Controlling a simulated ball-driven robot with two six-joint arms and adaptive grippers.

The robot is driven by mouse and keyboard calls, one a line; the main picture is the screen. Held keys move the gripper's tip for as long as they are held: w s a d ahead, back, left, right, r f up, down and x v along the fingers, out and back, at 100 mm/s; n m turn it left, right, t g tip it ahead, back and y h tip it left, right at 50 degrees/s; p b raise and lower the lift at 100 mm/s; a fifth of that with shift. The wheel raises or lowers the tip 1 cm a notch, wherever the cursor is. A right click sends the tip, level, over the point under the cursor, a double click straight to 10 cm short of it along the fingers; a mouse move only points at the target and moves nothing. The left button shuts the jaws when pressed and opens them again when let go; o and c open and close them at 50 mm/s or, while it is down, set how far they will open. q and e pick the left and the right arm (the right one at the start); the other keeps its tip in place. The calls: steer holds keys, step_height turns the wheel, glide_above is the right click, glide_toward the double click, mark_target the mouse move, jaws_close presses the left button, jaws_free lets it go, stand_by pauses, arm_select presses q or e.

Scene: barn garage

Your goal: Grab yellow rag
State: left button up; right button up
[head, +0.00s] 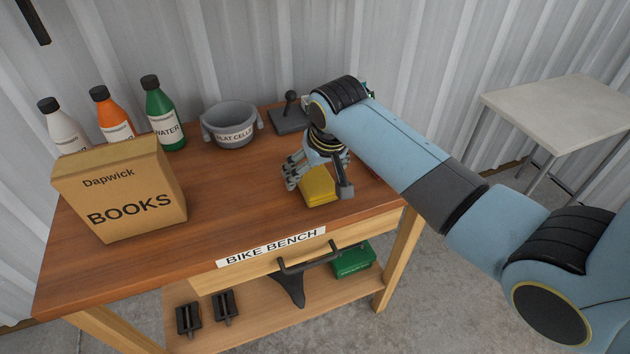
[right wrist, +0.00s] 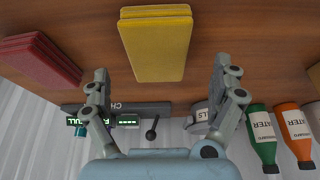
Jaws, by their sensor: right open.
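The yellow rag (head: 318,187) lies folded on the wooden bench, toward its right side in the head view. In the right wrist view the yellow rag (right wrist: 157,45) shows as a flat folded stack, just beyond and between the fingertips. My right gripper (head: 318,186) is over the rag, pointing down, with its fingers spread to either side. It also shows in the right wrist view (right wrist: 160,75), open with nothing between its fingers. Part of the rag is hidden by the gripper in the head view. My left gripper is not in view.
A red folded rag (right wrist: 38,62) lies beside the yellow one. On the bench (head: 215,205) stand a books box (head: 120,190), several bottles (head: 163,115) and a grey bucket (head: 230,125). A white table (head: 560,110) stands at the right.

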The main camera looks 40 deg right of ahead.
mark_target(315, 178)
steer(key=x, duration=0.3)
steer(key=shift+w+d+f, duration=0.15)
steer(key=shift+f, duration=0.15)
steer(key=shift+f, duration=0.2)
stand_by(0.4)
steer(key=c, duration=1.2)
steer(key=shift+o, duration=0.2)
steer(key=shift+r, duration=0.1)
